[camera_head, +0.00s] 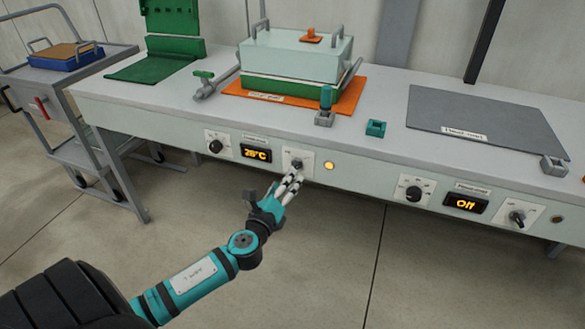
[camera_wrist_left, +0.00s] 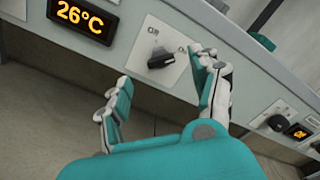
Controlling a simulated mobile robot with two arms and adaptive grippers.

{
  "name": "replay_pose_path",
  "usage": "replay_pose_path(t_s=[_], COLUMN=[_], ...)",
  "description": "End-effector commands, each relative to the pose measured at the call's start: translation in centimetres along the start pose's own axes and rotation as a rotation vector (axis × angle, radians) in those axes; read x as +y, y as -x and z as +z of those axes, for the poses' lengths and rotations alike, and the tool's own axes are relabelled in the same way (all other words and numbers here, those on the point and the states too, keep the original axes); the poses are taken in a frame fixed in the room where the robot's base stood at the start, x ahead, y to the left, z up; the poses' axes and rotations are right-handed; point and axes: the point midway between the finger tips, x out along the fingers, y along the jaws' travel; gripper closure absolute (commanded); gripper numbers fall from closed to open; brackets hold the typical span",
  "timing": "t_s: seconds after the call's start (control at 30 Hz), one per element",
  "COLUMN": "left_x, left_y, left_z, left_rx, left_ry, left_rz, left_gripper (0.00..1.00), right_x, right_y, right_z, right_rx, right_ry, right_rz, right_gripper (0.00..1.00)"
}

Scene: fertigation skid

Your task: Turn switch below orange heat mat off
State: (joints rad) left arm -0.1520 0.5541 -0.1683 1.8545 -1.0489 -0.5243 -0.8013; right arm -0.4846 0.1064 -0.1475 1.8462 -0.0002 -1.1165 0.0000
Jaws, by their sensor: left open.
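The orange heat mat (camera_head: 240,92) lies on the bench top. On the bench front below it are a display (camera_head: 256,153) reading 26°C, a dial (camera_head: 215,146) on its left and a switch (camera_head: 297,164) on its right. A round light (camera_head: 329,166) beside the switch glows orange. The switch's black knob also shows in the left wrist view (camera_wrist_left: 161,58), on a white plate with small lettering. My left gripper (camera_head: 290,187) is just in front of the switch, open, with its fingers apart and the knob beyond them. I cannot tell whether a finger touches the plate. My right gripper is not in view.
A pale green box (camera_head: 295,55) stands on the mat. To the right are a grey mat (camera_head: 480,118), a display (camera_head: 465,203) reading Off, another dial (camera_head: 413,192) and another switch (camera_head: 517,217). A cart (camera_head: 75,85) stands at the left. The floor before the bench is clear.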

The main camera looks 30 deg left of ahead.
Motion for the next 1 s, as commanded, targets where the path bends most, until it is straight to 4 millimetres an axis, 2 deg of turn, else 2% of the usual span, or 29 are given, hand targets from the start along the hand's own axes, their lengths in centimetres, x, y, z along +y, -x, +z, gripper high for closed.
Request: replay_pose_path(t_s=[0.1, 0.3, 0.5, 0.73, 0.77, 1.0], left_x=[0.0, 0.0, 0.0, 0.0, 0.0, 0.0], left_y=[-2.6, -5.5, -6.5, -6.6, -6.6, -6.6], left_z=[0.1, 0.0, 0.0, 0.0, 0.0, 0.0], left_rx=[-0.003, -0.001, 0.000, 0.001, 0.001, 0.001], left_ry=[0.000, -0.001, 0.001, 0.001, 0.001, 0.001], left_rz=[-0.001, 0.000, 0.001, 0.001, 0.001, 0.001], left_gripper=[0.37, 0.37, 0.37, 0.37, 0.38, 0.69], right_x=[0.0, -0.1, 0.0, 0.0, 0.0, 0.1], right_y=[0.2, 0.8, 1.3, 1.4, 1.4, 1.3], right_z=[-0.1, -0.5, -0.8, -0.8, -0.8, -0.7], right_rx=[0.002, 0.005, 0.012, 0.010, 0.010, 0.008], right_ry=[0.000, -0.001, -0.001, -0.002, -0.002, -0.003], right_rz=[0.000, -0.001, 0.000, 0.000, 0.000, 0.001], right_gripper=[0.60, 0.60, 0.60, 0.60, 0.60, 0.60])
